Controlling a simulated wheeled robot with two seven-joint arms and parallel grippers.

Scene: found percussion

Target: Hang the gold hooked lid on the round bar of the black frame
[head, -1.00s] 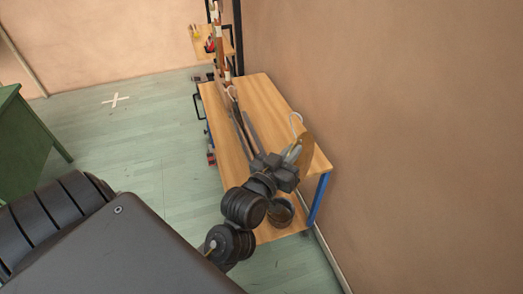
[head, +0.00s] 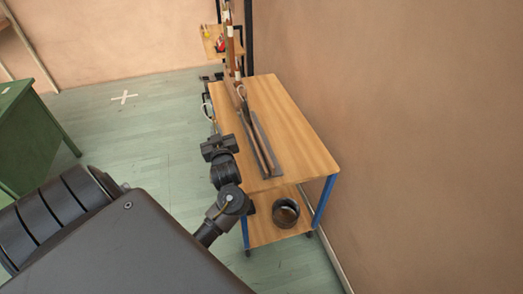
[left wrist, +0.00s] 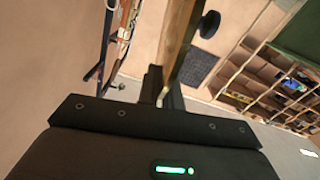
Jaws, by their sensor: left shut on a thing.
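My left gripper (head: 216,146) is beside the left edge of the wooden cart, and it also shows in the left wrist view (left wrist: 164,95). It is shut on the gold lid (left wrist: 179,38), which is seen nearly edge-on there as a brown-gold strip with a round black knob. In the head view a pale hook (head: 207,108) stands up just beyond the gripper; the lid's disc can hardly be made out there. The black frame (head: 248,35) rises behind the cart's far end, apart from the lid, and shows in the left wrist view (left wrist: 106,45). Its round bar cannot be made out clearly. My right gripper is not in view.
The wooden cart top (head: 290,130) is mostly clear, with a long grey holder (head: 262,150) along its left side. A dark pot (head: 286,213) sits on the lower shelf. A wall closes the right side. A green table (head: 30,130) stands left, with open floor between.

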